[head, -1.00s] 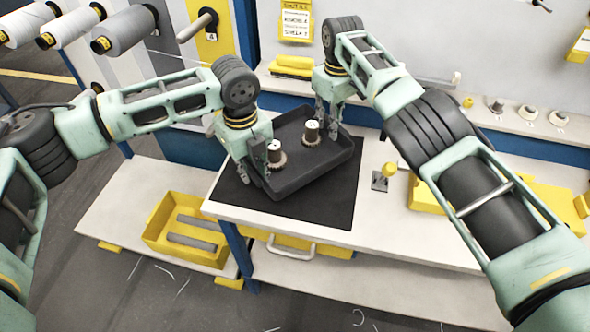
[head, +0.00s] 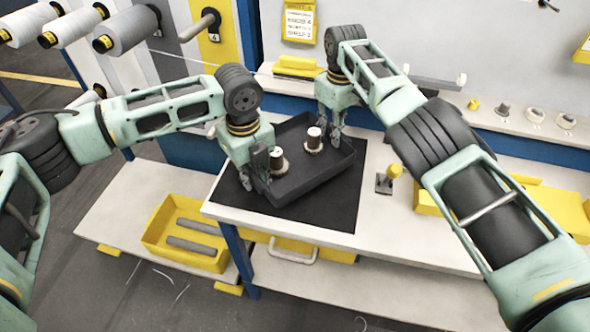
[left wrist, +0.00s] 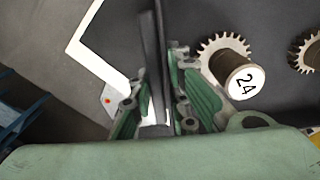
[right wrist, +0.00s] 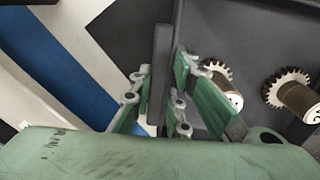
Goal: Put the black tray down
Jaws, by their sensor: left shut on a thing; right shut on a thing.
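The black tray (head: 318,175) is over the dark mat (head: 335,207) on the white table, turned at an angle. I cannot tell whether its base touches the mat. Two brown spools with toothed bases stand in it, a left spool (head: 278,162) and a right spool (head: 314,138). My left gripper (head: 256,180) is shut on the tray's left wall, which also shows between the fingers in the left wrist view (left wrist: 154,75). My right gripper (head: 330,130) is shut on the far wall, seen in the right wrist view (right wrist: 160,75). One spool is marked 24.
A yellow bin (head: 188,232) with grey rods sits on the lower shelf at left. A yellow-knobbed lever (head: 388,180) stands on the table right of the mat. Small round parts (head: 535,115) line the back ledge. The table front is clear.

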